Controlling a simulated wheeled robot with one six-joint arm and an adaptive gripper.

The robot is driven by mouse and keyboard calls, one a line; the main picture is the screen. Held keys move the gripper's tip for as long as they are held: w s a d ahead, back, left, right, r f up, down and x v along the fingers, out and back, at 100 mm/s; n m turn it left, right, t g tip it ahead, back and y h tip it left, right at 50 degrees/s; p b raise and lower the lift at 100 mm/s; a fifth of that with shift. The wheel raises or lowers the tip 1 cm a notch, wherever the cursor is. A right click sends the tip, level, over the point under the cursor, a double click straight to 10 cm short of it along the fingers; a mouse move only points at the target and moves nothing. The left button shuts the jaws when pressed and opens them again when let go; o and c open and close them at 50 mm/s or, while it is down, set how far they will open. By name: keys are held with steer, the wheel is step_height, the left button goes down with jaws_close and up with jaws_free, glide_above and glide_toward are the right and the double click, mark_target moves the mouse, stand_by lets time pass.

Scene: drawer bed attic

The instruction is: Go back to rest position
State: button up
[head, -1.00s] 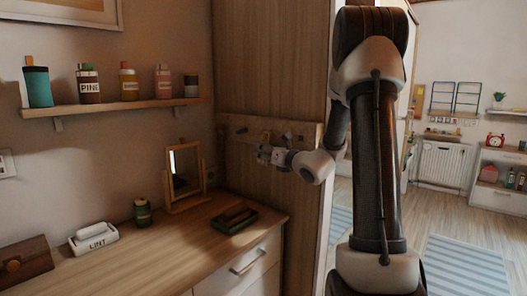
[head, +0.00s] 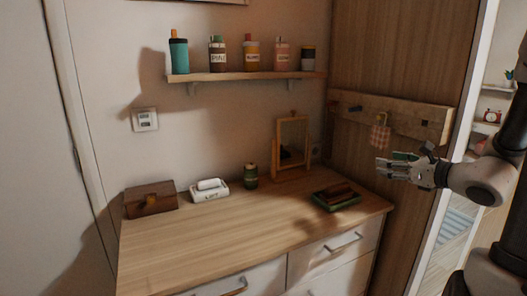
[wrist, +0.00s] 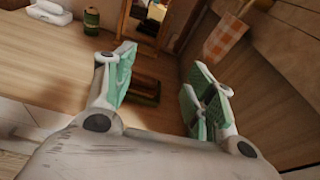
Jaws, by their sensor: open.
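My gripper (head: 400,167) is open and empty, held in the air to the right of the dresser top, in front of the wooden panel. In the wrist view its two green-padded fingers (wrist: 160,95) stand apart with nothing between them. Behind the gap I see the green tray (wrist: 141,98) with a brown object in it, lying on the dresser. A checkered orange and white cloth (head: 380,137) hangs from the peg rail (head: 415,121), just behind and above the gripper. It also shows in the wrist view (wrist: 226,40), apart from the fingers.
The wooden dresser (head: 200,240) bears a brown box (head: 150,200), a white LINT tray (head: 209,190), a small green jar (head: 250,176), a framed mirror (head: 292,147) and the green tray (head: 337,199). Several bottles stand on the wall shelf (head: 250,76). The dresser's front top is clear.

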steer(key=s+a+f+n+g+y, duration=0.1)
steer(key=s+a+f+n+g, duration=0.3)
steer(key=s+n, duration=0.55)
steer(key=s+a+f+n+g, duration=0.2)
steer(key=s+n+g, duration=0.55)
steer(key=s, duration=0.25)
steer(key=s+d+r+n+g+h, duration=0.1)
steer(key=s+d+r+n+h, duration=0.45)
steer(key=n, duration=0.45)
steer(key=a+r+n+t, duration=0.1)
steer(key=r, duration=0.1)
steer(key=a+r+n+t+h, duration=0.1)
steer(key=a+r+n, duration=0.1)
steer(key=shift+s+r+n+t, duration=0.1)
steer(key=shift+n+t, duration=0.15)
steer(key=shift+n, duration=0.05)
